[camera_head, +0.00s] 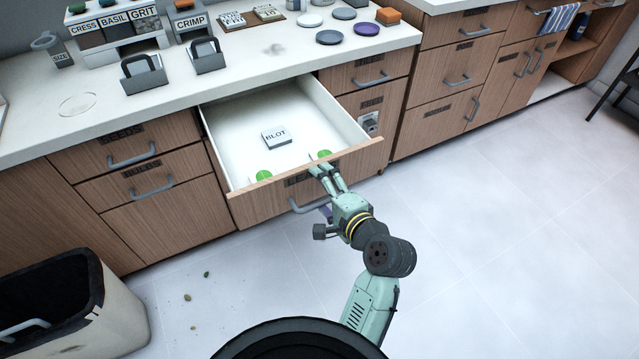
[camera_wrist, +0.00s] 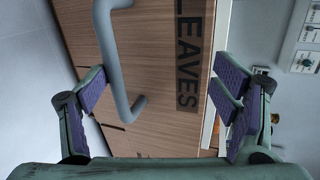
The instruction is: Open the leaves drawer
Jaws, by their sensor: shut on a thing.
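The leaves drawer (camera_head: 262,203) stands pulled well out of the counter, with its white inside showing. Its wooden front carries a dark LEAVES label, large in the wrist view (camera_wrist: 188,55), and a grey bar handle (camera_head: 310,207). My gripper (camera_head: 326,190) is at the drawer front, fingers wide apart. In the wrist view (camera_wrist: 165,92), one purple-padded finger is beside the handle (camera_wrist: 112,60) and the other is at the front's top edge. It is shut on the drawer front and handle; exact contact is partly hidden. Inside lie a white BLOT block (camera_head: 275,138) and two green items (camera_head: 264,175).
Shut drawers labelled SEEDS (camera_head: 132,153) and BULBS (camera_head: 153,186) are to the left. The counter (camera_head: 250,75) holds trays, discs and labelled boxes. The floor (camera_head: 480,230) at right is clear.

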